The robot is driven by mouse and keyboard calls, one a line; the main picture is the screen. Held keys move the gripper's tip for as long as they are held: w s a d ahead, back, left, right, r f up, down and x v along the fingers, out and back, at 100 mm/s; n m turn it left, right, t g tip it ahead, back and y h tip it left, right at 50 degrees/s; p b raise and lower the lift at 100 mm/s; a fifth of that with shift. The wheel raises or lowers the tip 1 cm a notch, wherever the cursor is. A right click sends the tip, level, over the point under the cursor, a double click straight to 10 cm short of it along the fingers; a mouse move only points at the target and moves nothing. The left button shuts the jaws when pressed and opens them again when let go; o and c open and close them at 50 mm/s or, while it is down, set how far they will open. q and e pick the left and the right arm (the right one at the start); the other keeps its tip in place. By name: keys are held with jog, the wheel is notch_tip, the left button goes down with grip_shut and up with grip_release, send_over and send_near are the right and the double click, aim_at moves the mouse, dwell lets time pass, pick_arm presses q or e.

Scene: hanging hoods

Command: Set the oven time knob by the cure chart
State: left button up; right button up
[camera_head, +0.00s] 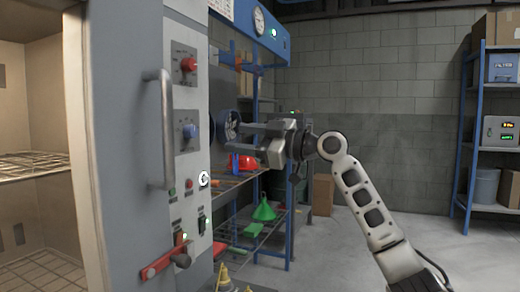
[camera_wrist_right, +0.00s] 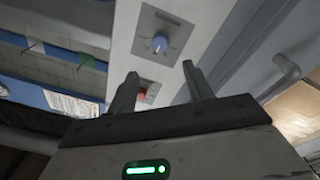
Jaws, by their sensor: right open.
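The oven's grey control panel (camera_head: 188,110) carries a red knob (camera_head: 188,64) above a blue knob (camera_head: 189,131). Their labels are too small to read, so I cannot tell which sets the time. In the right wrist view the blue knob (camera_wrist_right: 159,43) shows beyond the fingertips, and the red knob (camera_wrist_right: 143,92) shows lower, between the fingers. My right gripper (camera_head: 241,137) is open and empty, right of the panel and apart from the knobs. A white printed sheet (camera_head: 222,8) hangs at the top; I cannot tell whether it is the cure chart. My left gripper is out of view.
A vertical door handle (camera_head: 160,130) stands out left of the knobs. A red lever (camera_head: 163,260) sticks out low on the oven. Behind my gripper, a blue rack holds a red helmet (camera_head: 241,163) and a green funnel (camera_head: 264,211). Floor at the right is clear.

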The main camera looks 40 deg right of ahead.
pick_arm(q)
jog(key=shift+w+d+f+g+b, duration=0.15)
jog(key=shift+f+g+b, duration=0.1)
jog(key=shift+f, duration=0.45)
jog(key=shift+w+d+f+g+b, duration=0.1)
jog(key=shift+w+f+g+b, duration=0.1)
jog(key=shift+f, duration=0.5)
pick_arm(e)
jog(key=shift+v, duration=2.05)
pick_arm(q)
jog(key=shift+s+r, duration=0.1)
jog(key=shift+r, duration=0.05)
